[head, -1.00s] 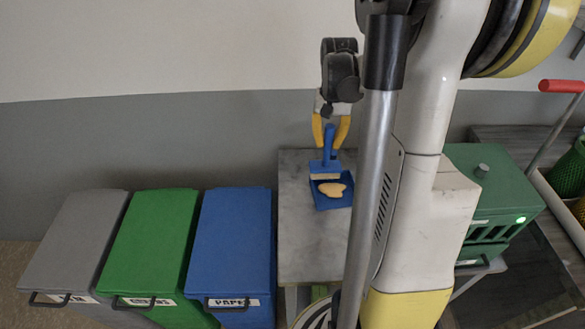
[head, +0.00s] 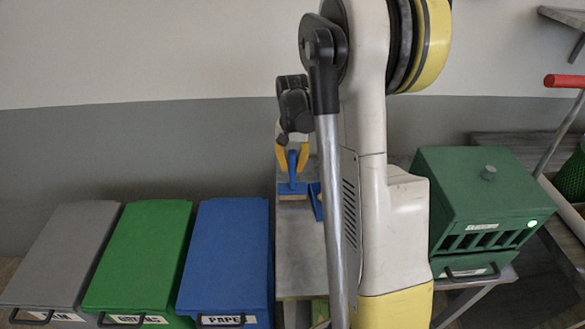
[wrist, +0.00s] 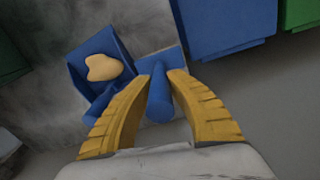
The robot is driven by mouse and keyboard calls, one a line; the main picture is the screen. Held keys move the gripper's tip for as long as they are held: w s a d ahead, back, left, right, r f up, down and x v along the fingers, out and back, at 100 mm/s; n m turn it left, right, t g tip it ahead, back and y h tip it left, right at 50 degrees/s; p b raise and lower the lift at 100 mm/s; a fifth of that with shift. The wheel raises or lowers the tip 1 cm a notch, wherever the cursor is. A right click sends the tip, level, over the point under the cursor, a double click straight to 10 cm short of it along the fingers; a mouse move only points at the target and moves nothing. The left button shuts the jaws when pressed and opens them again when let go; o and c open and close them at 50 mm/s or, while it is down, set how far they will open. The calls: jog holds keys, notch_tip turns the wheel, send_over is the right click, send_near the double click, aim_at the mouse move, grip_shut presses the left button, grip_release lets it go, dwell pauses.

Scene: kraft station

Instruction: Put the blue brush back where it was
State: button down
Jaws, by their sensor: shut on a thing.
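The blue brush (head: 292,178) is held by its handle in my gripper (head: 292,158), with its pale bristles pointing down over the left part of the grey table (head: 297,262). In the wrist view the yellow fingers of my gripper (wrist: 160,82) are shut around the blue brush handle (wrist: 159,102). A blue dustpan (wrist: 82,62) with a tan, rounded lump (wrist: 104,68) in it lies on the table beside the brush. In the head view the dustpan (head: 316,201) is mostly hidden behind my arm. I cannot tell whether the bristles touch the table.
Grey, green and blue lidded bins (head: 228,255) stand left of the table. A green box (head: 480,205) with slots and a lit green lamp stands to the right. A red-handled cart (head: 565,82) is at the far right.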

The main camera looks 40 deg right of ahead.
jog(key=c, duration=1.4)
grip_release()
jog(key=shift+f, duration=0.1)
jog(key=shift+o, duration=0.2)
notch_tip(320, 180, up, 12)
jog(key=p, duration=0.4)
jog(key=shift+s+a, duration=0.1)
jog(key=s+a+r+n+t, duration=0.2)
jog(key=s+a, duration=0.3)
jog(key=a, duration=0.3)
jog(key=s+a+r+n+t, duration=0.2)
jog(key=s+a+n, duration=0.2)
jog(key=a, duration=0.4)
jog(key=s+a+r+n+t, duration=0.2)
jog(key=s+a+n+t, duration=0.1)
jog(key=s+a, duration=0.3)
jog(key=a, duration=0.2)
jog(key=shift+a, duration=0.3)
jog(key=shift+r, duration=0.1)
